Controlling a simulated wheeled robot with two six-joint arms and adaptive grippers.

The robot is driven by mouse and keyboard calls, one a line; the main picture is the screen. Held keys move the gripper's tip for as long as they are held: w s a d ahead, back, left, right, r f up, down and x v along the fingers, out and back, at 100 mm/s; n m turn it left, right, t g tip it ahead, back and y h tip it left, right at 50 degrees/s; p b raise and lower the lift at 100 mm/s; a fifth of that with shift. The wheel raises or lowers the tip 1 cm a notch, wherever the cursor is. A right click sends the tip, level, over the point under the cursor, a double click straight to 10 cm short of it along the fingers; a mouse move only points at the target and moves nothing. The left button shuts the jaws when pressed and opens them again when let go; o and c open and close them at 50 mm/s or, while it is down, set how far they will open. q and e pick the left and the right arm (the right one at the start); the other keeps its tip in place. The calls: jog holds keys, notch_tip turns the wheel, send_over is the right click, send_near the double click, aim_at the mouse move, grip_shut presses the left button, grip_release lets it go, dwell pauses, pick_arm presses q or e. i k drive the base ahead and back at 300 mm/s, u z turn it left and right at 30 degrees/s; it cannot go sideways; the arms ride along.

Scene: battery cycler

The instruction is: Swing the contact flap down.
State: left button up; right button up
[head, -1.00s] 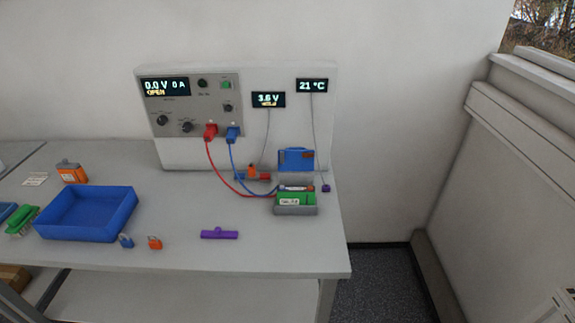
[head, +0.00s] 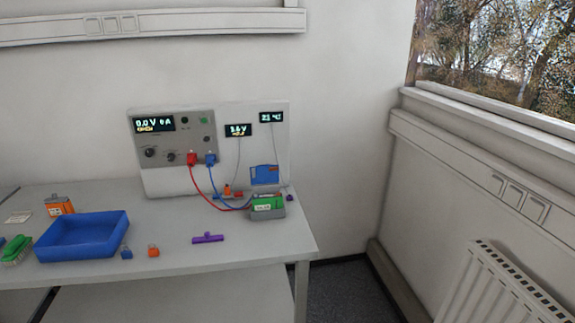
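The blue contact flap (head: 264,176) stands raised at the back of the grey cell holder (head: 267,214), near the right end of the bench. A green cell block (head: 268,202) with a pale label sits in the holder, in front of the flap. A red lead and a blue lead run from the cycler panel (head: 173,133) down to the holder. Neither of my grippers is in view.
A blue tray (head: 83,254) stands at the left of the bench. A purple bar (head: 208,238), a blue padlock (head: 126,253) and an orange padlock (head: 153,251) lie near the front. An orange bottle (head: 59,205) stands behind the tray. Clear bench lies before the holder.

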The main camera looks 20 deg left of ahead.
aim_at(260, 174)
jog(key=z, duration=0.8)
jog(key=i, duration=1.85)
jog(key=u, duration=0.5)
